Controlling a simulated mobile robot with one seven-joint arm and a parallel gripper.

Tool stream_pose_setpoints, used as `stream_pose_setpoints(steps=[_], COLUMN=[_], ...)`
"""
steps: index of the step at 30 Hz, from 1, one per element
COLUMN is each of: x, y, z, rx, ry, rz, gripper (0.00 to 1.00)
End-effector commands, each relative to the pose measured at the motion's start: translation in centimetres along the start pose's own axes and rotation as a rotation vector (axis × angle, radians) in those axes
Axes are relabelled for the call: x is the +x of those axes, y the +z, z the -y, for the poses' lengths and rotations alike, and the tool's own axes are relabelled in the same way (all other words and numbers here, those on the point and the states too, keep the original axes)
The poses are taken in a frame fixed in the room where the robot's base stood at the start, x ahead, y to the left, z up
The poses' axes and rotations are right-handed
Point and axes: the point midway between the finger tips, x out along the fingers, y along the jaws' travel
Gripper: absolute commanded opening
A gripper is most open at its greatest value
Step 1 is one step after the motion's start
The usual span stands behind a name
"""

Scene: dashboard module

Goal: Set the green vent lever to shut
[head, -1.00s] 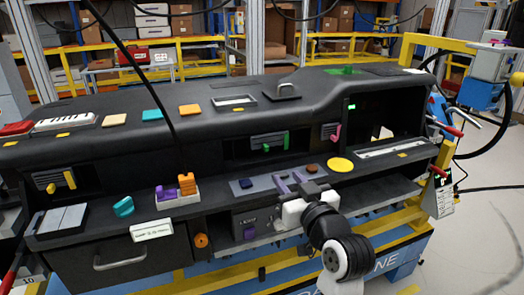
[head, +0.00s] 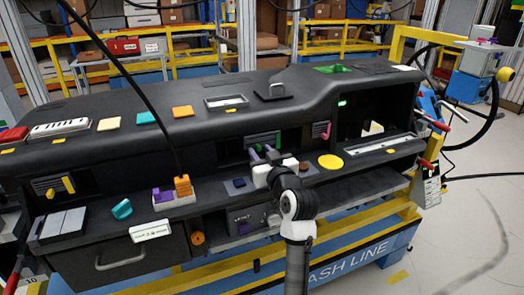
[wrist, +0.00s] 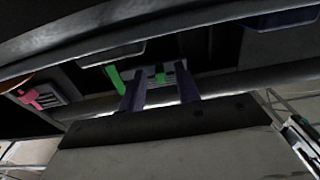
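The middle vent, with grey slats, has a green lever (head: 277,139) at its right end in the head view and a smaller green tab (head: 258,148) further left. In the wrist view the green lever (wrist: 115,79) stands at the left of the slats, and the green tab (wrist: 160,74) shows between my fingers. My gripper (head: 264,156) is in front of this vent. Its two purple fingers (wrist: 160,92) are apart with nothing held between them. The lever is just outside the left finger in the wrist view; I cannot tell whether they touch.
A pink lever (head: 327,130) is on the vent to the right, and a yellow lever (head: 67,184) on the far-left vent. The dashboard top (head: 330,90) overhangs the vent recess. A yellow disc (head: 330,162) and a purple and orange block set (head: 172,192) are on the ledge.

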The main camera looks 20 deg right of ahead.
Motion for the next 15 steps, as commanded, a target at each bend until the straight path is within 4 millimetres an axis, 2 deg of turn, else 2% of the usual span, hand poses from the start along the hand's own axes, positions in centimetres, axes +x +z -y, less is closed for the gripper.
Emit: stream_pose_setpoints(steps=[8, 15], x=[0.10, 0.08], y=[0.02, 0.02], z=[0.01, 0.01], rx=[0.000, 0.000], ry=[0.000, 0.000], rz=[0.000, 0.000], gripper=[0.31, 0.00])
